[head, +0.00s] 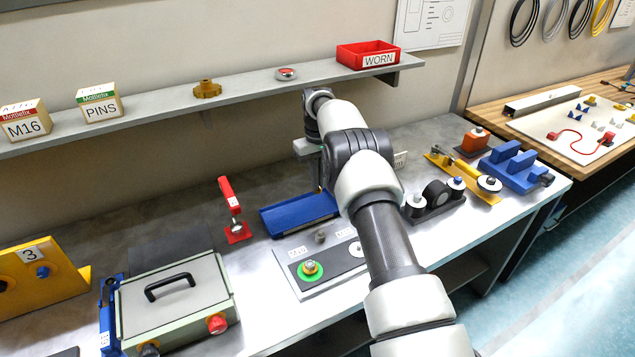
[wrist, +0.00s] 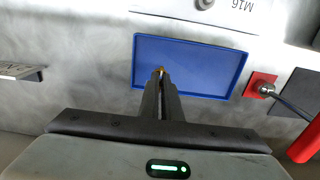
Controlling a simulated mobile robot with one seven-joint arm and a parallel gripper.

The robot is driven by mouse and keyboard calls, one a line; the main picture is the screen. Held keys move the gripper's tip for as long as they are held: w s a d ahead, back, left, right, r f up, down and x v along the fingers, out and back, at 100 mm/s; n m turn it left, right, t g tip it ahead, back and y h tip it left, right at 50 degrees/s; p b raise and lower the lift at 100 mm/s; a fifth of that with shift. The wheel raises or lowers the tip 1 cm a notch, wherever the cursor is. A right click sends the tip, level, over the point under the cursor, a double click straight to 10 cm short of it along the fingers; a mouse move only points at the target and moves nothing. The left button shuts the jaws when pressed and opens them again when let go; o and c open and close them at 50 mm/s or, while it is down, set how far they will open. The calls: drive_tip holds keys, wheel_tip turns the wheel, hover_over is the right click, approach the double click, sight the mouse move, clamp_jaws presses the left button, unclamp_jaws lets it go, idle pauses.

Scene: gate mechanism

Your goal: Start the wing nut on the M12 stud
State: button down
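My gripper (wrist: 160,72) points down above the blue tray (wrist: 190,66). Its fingers are close together, with a small brass-coloured piece, apparently the wing nut (wrist: 160,69), showing between the tips. The fingers hide most of it. In the head view my arm hides much of the gripper, behind the blue tray (head: 290,216). The stud plate (head: 313,284) lies in front of the tray. It has a grey stud (head: 320,237) and a brass-coloured nut on a green ring (head: 310,269). In the wrist view one plate label reads M16 (wrist: 238,4); I cannot read an M12 label.
A red clamp (head: 230,205) stands left of the tray, and a lidded case (head: 172,298) is nearer front left. A shelf (head: 240,101) runs along the back with a red WORN bin (head: 368,54). Black rollers (head: 436,195) and a blue fixture (head: 515,168) stand to the right.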

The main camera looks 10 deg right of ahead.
drive_tip(key=s+d+r, duration=0.1)
drive_tip(key=s+d, duration=0.2)
drive_tip(key=s, duration=0.4)
drive_tip(key=s+d+r+b, duration=0.1)
drive_tip(key=s+d, duration=0.1)
drive_tip(key=s, duration=0.4)
drive_tip(key=s+d+r, duration=0.1)
drive_tip(key=s+d, duration=0.2)
drive_tip(key=s, duration=0.4)
drive_tip(key=shift+f+b, duration=1.55)
drive_tip(key=shift+f, duration=0.85)
drive_tip(key=shift+f, duration=0.1)
drive_tip(key=shift+f+b, duration=0.4)
drive_tip(key=shift+f, duration=0.05)
drive_tip(key=shift+f+b, duration=0.55)
drive_tip(key=shift+f, duration=0.35)
